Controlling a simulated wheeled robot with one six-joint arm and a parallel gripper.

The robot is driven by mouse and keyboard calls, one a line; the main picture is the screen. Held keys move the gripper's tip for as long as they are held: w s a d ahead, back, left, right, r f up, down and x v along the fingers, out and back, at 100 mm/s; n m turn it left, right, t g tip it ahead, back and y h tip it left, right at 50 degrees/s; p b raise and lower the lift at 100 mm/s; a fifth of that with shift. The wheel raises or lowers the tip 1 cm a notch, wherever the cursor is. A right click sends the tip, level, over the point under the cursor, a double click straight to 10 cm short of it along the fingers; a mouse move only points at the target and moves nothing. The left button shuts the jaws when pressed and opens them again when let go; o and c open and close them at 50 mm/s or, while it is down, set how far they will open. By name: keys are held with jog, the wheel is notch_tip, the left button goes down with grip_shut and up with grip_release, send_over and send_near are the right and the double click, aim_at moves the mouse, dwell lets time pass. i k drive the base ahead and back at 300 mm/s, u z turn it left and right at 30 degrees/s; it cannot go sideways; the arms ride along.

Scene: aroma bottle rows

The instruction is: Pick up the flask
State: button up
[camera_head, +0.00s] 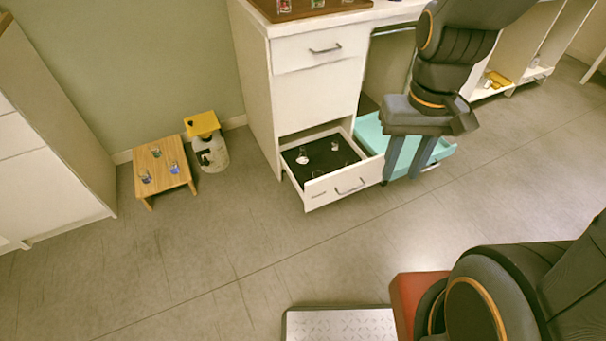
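Several small glass vessels are in view, too small to tell which is the flask. Clear glass pieces, one with a pale base (302,157), stand in the open lower drawer (340,192) on its dark lining. Small vessels with blue contents (173,168) stand on a wooden stool (183,188) at the left. A vessel with red contents (284,6) stands on the brown board at the top. My gripper (404,174) points down over the teal tray, right of the open drawer. Its two fingers are apart, with nothing visible between them.
The white cabinet (318,92) stands behind the drawer. A teal tray (370,128) lies behind and below my gripper. Low shelves are at the right.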

aim_at(302, 158)
jog(key=k, duration=0.65)
jog(key=u, duration=0.9)
jog(key=i, duration=0.75)
jog(key=u, duration=0.5)
jog(key=i, duration=0.65)
jog(key=z, duration=0.85)
jog(key=i, duration=0.7)
jog(key=z, duration=0.85)
